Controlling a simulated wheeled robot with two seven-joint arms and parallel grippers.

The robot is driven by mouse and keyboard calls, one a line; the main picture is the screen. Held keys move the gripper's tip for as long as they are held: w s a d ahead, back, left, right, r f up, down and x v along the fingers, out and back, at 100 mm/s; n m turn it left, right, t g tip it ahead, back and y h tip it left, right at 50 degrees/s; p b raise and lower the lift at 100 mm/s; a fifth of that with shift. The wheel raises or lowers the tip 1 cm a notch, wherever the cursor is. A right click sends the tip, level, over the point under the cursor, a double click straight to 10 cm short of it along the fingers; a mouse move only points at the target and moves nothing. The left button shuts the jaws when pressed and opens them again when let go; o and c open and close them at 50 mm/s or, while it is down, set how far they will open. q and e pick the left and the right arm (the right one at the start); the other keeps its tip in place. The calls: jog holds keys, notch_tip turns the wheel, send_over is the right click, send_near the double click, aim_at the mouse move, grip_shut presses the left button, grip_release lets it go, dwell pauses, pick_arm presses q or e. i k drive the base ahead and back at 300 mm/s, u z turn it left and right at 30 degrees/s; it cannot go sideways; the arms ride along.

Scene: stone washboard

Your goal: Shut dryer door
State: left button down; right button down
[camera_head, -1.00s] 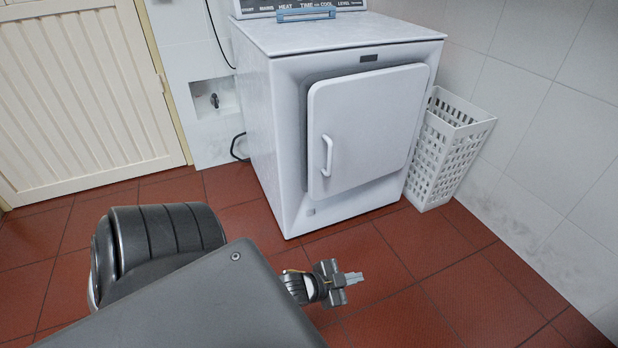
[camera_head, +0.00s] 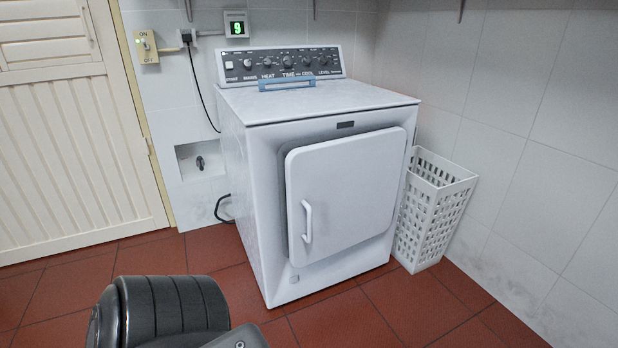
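The white dryer (camera_head: 258,220) stands against the back wall in the head view. Its white door (camera_head: 352,190) is on the front face and sits slightly proud of it, with a dark gap along its left and top edges. Whether it is latched cannot be told. A white vertical handle (camera_head: 307,221) is on the door's left side. Part of my own arm shows at the bottom left, well short of the dryer. Neither gripper is in view, and nothing of mine touches the door.
A white laundry basket (camera_head: 433,212) stands close to the dryer's right side. A cream wooden door (camera_head: 75,150) is on the left. A blue bar-like object (camera_head: 287,84) lies on the dryer top. Red tiled floor (camera_head: 345,318) is clear in front.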

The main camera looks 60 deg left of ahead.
aim_at(341, 194)
jog(key=u, duration=0.35)
jog(key=i, duration=0.45)
jog(key=u, duration=0.5)
